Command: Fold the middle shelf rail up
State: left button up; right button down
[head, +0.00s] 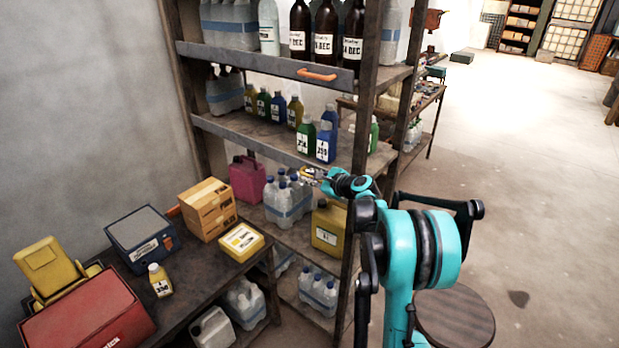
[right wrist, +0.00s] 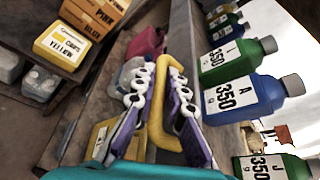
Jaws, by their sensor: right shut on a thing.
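The middle shelf rail (head: 255,139) is a long grey strip along the front edge of the middle shelf. It also shows in the right wrist view (right wrist: 184,45). Its yellow handle (right wrist: 157,112) is a bent bar near the rail's right end. My right gripper (head: 318,174) is at this handle, and its purple and white fingers (right wrist: 160,105) are closed on both sides of the bar. The fingers partly hide the handle in the head view. I cannot tell the rail's exact tilt. My left gripper is not in view.
Green and blue bottles (head: 326,142) stand on the middle shelf just behind the rail. The upper rail has an orange handle (head: 317,74). Below are bottle packs (head: 287,200) and a yellow canister (head: 328,230). A table (head: 188,290) with boxes stands at left. The floor at right is mostly clear.

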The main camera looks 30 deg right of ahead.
jog(key=shift+w+d+r+m, duration=0.1)
jog(key=shift+d+r+m, duration=0.05)
jog(key=shift+m, duration=0.15)
dwell(0.4)
jog(key=c, duration=1.9)
grip_release()
jog(key=shift+o, duration=0.2)
jog(key=v, duration=1.2)
